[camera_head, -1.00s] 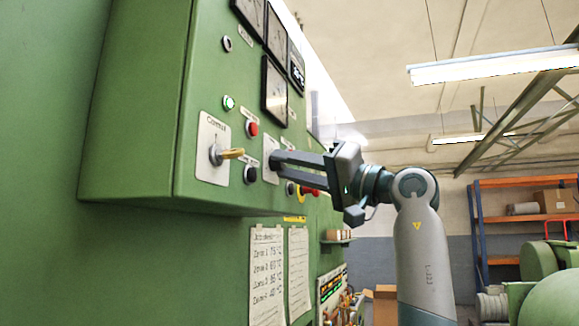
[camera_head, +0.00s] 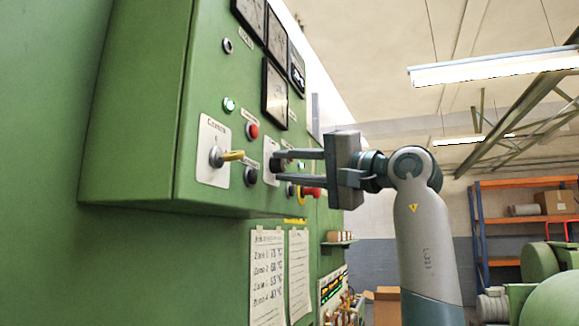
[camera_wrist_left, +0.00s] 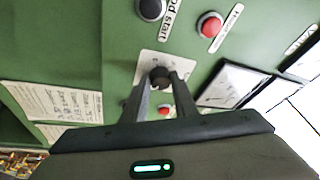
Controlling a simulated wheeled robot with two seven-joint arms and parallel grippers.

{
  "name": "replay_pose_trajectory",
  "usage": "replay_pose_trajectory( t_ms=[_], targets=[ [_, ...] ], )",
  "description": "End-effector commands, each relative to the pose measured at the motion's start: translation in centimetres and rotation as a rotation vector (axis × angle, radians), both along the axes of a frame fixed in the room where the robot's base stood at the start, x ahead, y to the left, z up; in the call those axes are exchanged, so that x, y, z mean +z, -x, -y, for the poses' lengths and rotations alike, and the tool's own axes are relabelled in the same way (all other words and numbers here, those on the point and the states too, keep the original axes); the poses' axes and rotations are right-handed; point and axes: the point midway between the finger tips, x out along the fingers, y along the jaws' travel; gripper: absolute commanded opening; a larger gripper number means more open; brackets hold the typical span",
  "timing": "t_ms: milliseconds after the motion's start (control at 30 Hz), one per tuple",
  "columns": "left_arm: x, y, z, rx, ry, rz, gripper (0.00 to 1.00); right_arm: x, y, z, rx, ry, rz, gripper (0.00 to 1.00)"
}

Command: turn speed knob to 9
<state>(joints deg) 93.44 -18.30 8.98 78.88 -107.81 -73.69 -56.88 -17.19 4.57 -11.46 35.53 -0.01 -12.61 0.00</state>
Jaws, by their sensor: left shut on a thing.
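The speed knob (camera_wrist_left: 160,76) is a small dark knob on a pale plate (camera_wrist_left: 150,63) on the green control panel (camera_head: 150,120). In the head view the plate (camera_head: 269,150) is seen at a steep angle, and the knob shows only as a dark shape at the fingertips. My left gripper (camera_head: 276,167) reaches the panel from the right. In the left wrist view its two fingers (camera_wrist_left: 161,82) are shut on the knob, one on each side. The knob's pointer and scale numbers are too small to read. My right gripper is in neither view.
A yellow key switch (camera_head: 232,155) on a white plate, a black button (camera_head: 250,176) and a red button (camera_head: 252,131) sit close left of the gripper. A red emergency button (camera_head: 311,193) is just below it. Open room lies right.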

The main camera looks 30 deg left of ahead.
Motion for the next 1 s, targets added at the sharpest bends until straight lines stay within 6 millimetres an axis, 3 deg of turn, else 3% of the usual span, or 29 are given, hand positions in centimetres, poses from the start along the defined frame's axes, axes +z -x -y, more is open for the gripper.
replay_pose_trajectory(
  t_ms=[33, 67, 133, 633, 833, 1000],
  targets=[
    [0.0, 0.0, 0.0, 0.000, 0.000, -0.002, 0.03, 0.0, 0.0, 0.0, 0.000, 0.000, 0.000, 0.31],
    [0.0, 0.0, 0.0, 0.000, 0.000, -0.002, 0.28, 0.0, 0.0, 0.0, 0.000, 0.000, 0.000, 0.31],
    [0.0, 0.0, 0.0, 0.000, 0.000, -0.001, 0.44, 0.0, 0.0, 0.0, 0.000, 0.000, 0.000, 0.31],
    [-0.3, 0.0, 0.8, -0.001, -0.002, 0.000, 0.44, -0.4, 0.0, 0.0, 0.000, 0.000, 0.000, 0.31],
    [-0.9, 0.2, 3.0, -0.001, -0.003, 0.000, 0.44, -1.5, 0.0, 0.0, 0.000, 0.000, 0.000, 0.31],
    [-1.5, 0.3, 6.0, -0.002, -0.003, 0.000, 0.44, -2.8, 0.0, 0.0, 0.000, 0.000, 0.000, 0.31]
  ],
)
